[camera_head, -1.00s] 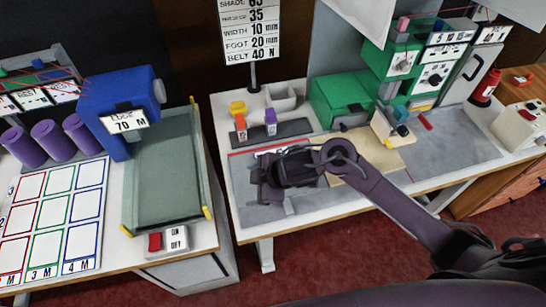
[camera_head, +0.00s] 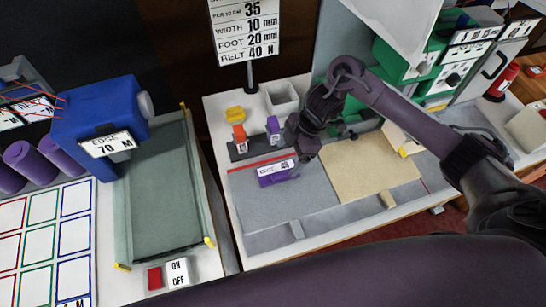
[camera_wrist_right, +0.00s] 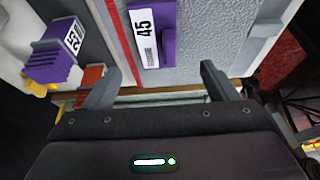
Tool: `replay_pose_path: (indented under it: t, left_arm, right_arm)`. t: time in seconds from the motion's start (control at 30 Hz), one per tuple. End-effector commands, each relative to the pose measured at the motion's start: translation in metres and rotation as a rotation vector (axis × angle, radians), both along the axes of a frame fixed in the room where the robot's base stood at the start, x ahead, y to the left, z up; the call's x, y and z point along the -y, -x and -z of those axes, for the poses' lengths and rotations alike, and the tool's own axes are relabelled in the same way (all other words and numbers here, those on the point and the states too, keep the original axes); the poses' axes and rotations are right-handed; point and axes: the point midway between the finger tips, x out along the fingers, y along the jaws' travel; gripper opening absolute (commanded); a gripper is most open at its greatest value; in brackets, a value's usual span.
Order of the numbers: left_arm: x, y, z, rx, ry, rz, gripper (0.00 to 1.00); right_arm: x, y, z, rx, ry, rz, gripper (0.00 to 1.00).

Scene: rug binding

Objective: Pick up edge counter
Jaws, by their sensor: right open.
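The edge counter, a small purple block with a white label ending in 45 (camera_head: 278,172), lies on the grey mat just below a red line. It also shows in the right wrist view (camera_wrist_right: 168,45), at the top and ahead of the fingers. My right gripper (camera_head: 305,148) is at the upper right of the block in the head view, apart from it. In the wrist view the two fingers (camera_wrist_right: 160,85) are spread wide with nothing between them. My left gripper is out of view.
Orange (camera_head: 239,136) and purple (camera_head: 273,128) labelled pieces stand on a dark strip behind the mat, with a yellow piece (camera_head: 235,114) behind. A beige board (camera_head: 365,170) lies to the right. The grey mat's front (camera_head: 270,215) is clear. A blue machine (camera_head: 95,130) stands left.

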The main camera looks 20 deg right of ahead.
Motion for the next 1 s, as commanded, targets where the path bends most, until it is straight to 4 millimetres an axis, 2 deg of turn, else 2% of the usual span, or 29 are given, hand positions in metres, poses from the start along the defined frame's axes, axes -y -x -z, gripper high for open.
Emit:
replay_pose_path:
  t: [0.13, 0.33, 0.47, 0.63, 0.8, 0.9, 0.93, 1.0]
  left_arm:
    - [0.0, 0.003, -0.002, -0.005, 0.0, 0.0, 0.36]
    - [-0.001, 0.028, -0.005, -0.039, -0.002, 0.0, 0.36]
    - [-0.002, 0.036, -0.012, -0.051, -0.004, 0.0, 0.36]
    - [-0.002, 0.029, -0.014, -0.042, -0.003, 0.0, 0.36]
    - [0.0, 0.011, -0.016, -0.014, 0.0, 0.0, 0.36]
    - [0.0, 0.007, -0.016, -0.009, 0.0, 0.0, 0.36]
    - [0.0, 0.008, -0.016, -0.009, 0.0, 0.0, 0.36]
    - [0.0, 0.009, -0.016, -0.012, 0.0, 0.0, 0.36]
  right_arm:
    - [-0.004, 0.001, 0.01, -0.007, 0.0, 0.0, 0.8]
    - [-0.013, -0.001, 0.029, -0.005, 0.0, 0.001, 0.8]
    - [-0.021, -0.004, 0.046, -0.006, 0.0, 0.002, 0.8]
    - [-0.029, -0.005, 0.067, -0.004, 0.0, 0.001, 0.8]
    - [-0.03, -0.006, 0.072, 0.0, 0.001, 0.0, 0.8]
    - [-0.03, -0.006, 0.072, 0.0, 0.001, 0.0, 0.8]
    - [-0.03, -0.006, 0.072, 0.0, 0.001, 0.0, 0.79]
    - [-0.03, -0.006, 0.072, 0.0, 0.001, 0.0, 0.7]
